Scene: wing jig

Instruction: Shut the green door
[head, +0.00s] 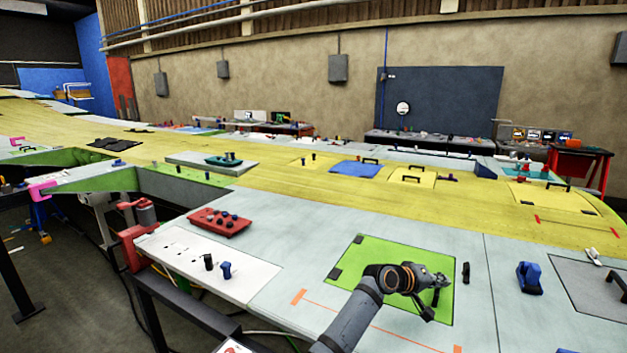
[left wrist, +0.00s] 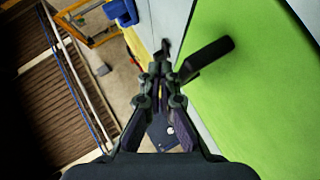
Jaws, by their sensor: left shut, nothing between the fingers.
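The green door (head: 375,255) is a square panel that looks level with the pale grey wing skin in the head view, with two dark hinges (head: 358,239) on its left edge. My left gripper (head: 439,284) is shut and empty over the door's right part. In the left wrist view the green door (left wrist: 258,90) fills the right side. A black handle (left wrist: 208,60) on it stands just right of my left gripper's fingertips (left wrist: 160,68); I cannot tell whether they touch. My arm hides the door's lower middle. My right gripper is not in view.
A small black latch (head: 466,272) sits right of the door, and a blue clamp-like part (head: 529,278) stands further right. A red block with knobs (head: 219,222) lies to the left. A grey panel (head: 590,285) is at the right edge.

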